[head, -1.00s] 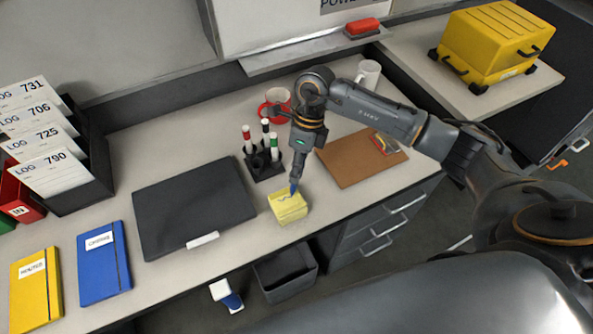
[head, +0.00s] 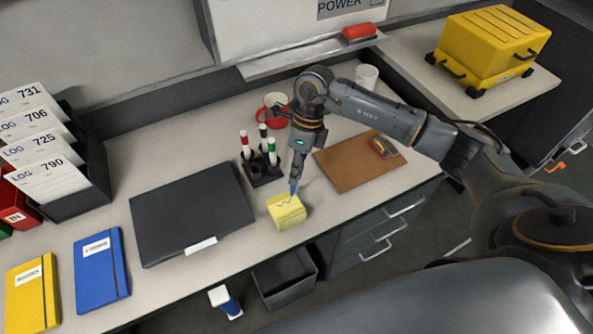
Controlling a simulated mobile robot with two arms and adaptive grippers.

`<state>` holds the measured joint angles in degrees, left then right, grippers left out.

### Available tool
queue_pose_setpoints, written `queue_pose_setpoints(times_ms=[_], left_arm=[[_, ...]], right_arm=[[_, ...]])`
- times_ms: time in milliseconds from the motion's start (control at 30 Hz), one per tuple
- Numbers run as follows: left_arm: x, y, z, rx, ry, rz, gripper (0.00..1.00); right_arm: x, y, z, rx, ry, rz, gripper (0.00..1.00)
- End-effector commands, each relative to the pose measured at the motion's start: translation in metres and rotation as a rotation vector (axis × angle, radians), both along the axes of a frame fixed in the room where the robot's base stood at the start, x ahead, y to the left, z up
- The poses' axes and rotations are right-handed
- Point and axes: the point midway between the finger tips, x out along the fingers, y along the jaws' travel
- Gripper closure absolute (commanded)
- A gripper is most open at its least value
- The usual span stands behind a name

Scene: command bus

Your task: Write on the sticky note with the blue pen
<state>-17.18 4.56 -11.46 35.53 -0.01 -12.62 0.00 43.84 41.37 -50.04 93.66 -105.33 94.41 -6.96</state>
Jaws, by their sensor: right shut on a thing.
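The yellow sticky note pad (head: 287,212) lies near the front edge of the desk, right of the black laptop-like folder. A dark scribbled line shows on its top sheet. My right gripper (head: 295,172) points down above the pad and is shut on the blue pen (head: 293,187). The pen's lower end is at the far right part of the pad's top; I cannot tell whether it touches the paper. My left gripper is out of view.
A marker holder (head: 262,169) stands just left of my right gripper, with a red mug (head: 273,106) behind. A brown clipboard (head: 352,163) lies to the right. The black folder (head: 190,211) lies left. A bin (head: 285,279) is below the desk edge.

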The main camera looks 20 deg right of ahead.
Motion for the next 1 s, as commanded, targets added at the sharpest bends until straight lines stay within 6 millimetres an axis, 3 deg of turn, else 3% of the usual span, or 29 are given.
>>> queue_pose_setpoints(times_ms=[733,1000], left_arm=[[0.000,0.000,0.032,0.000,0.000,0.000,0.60],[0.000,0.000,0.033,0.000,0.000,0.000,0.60]], right_arm=[[0.000,0.000,0.055,-0.001,-0.001,0.000,1.00],[0.000,0.000,0.060,-0.001,-0.001,0.000,1.00]])
